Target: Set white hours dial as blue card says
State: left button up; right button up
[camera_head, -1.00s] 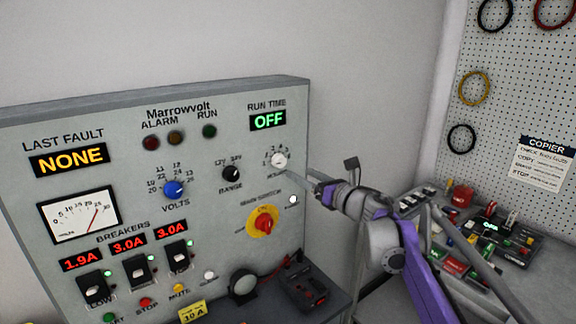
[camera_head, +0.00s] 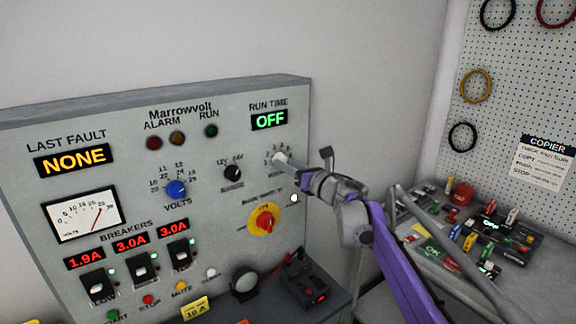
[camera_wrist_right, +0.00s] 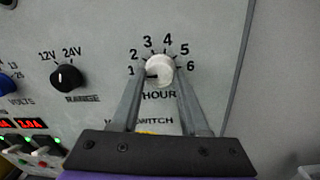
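The white hours dial (camera_head: 279,157) is on the upper right of the grey Marrowvolt panel. In the right wrist view the dial (camera_wrist_right: 160,70) has marks 1 to 6 around it, and its dark pointer line faces left, near or just below 1. My right gripper (camera_head: 290,163) is at the dial. In the right wrist view its two fingers (camera_wrist_right: 159,82) stand on either side of the dial, with what looks like a small gap on each side. The run time display (camera_head: 270,120) reads OFF. I see no plain blue card. My left gripper is out of view.
The black range knob (camera_head: 233,173), blue volts knob (camera_head: 176,189) and red-yellow main switch (camera_head: 264,220) are close by on the panel. A white card with a blue COPIER header (camera_head: 545,160) hangs on the pegboard at right. A cluttered bench (camera_head: 400,225) lies below it.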

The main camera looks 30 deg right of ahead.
grip_shut()
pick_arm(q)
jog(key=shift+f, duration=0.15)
pick_arm(e)
jog(key=shift+m, duration=0.5)
pick_arm(q)
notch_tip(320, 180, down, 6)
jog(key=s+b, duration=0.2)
jog(key=b, duration=0.3)
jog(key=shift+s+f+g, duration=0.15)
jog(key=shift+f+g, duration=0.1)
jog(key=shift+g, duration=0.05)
pick_arm(e)
jog(key=shift+a+m+t+h, duration=0.15)
jog(key=shift+m+h, duration=0.35)
jog(key=shift+m, duration=6.7)
jog(key=shift+a+m+t+h, duration=0.15)
jog(key=shift+m+h, duration=0.35)
jog(key=shift+m, duration=6.7)
jog(key=shift+d, duration=0.1)
